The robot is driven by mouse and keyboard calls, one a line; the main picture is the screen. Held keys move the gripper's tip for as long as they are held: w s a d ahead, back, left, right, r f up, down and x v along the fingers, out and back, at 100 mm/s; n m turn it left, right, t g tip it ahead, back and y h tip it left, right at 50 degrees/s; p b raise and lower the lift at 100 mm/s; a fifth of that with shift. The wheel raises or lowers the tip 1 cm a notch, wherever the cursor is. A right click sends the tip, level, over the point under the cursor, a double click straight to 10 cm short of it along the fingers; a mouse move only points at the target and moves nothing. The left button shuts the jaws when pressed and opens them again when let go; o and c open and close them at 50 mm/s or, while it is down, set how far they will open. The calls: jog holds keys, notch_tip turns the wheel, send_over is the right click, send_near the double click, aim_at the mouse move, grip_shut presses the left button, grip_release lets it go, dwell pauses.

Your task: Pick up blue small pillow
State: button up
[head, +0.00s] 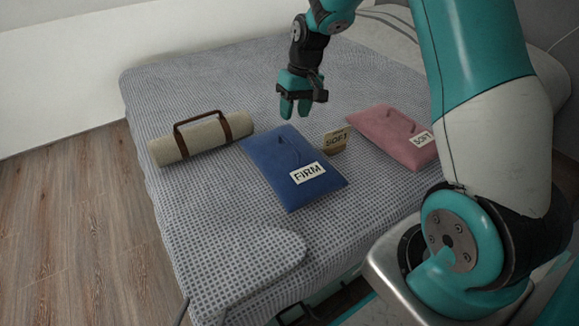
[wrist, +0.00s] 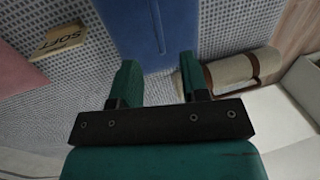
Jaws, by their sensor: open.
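The blue small pillow (head: 290,168) lies flat on the bed in the head view, with a white label reading FIRM near its front edge and a thin dark cord loop on top. My gripper (head: 295,112) is above the pillow's far end, pointing down, with its fingers apart and nothing between them. In the wrist view, the blue pillow (wrist: 152,28) lies ahead of the two open green fingers (wrist: 160,82). I cannot tell the exact height of the fingertips over it.
A rolled beige mat (head: 200,140) with brown straps lies left of the pillow. The grey checked bed (head: 215,210) is clear in front.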

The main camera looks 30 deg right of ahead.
aim_at(289, 141)
jog(key=f, duration=0.2)
jog(key=a+f+b, duration=0.1)
jog(key=f, duration=0.2)
jog(key=f+b, duration=0.2)
jog(key=f, duration=0.1)
jog(key=f+b, duration=0.1)
jog(key=f, duration=0.1)
jog(key=shift+a+f+b, duration=0.2)
jog(key=shift+a+b, duration=0.1)
jog(key=shift+b, duration=0.1)
jog(key=shift+r, duration=0.15)
grip_shut()
